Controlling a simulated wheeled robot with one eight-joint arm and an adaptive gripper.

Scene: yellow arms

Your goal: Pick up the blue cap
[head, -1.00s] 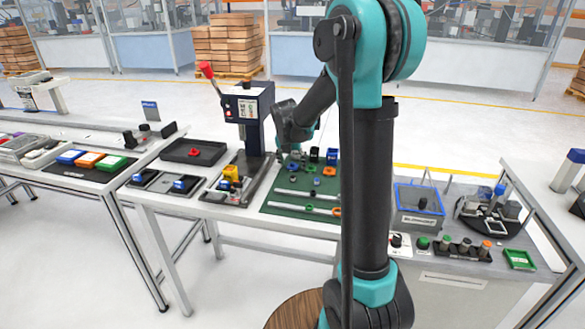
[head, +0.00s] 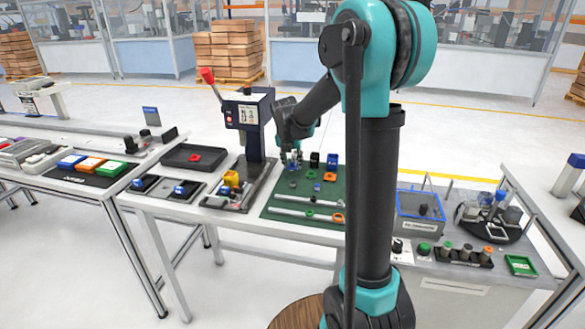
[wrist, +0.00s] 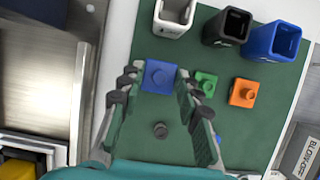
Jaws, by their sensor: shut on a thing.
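In the head view my gripper (head: 292,158) is over the back left of the green mat (head: 280,199). The cap is too small there to make out clearly. I cannot tell how far it is above the mat.
White (wrist: 174,16), black (wrist: 227,27) and blue (wrist: 273,40) open bins stand beyond the cap. A green cap (wrist: 206,84) and an orange cap (wrist: 242,92) lie to the right, and a dark knob (wrist: 160,130) lies nearer. A press (head: 250,122) stands left of the mat.

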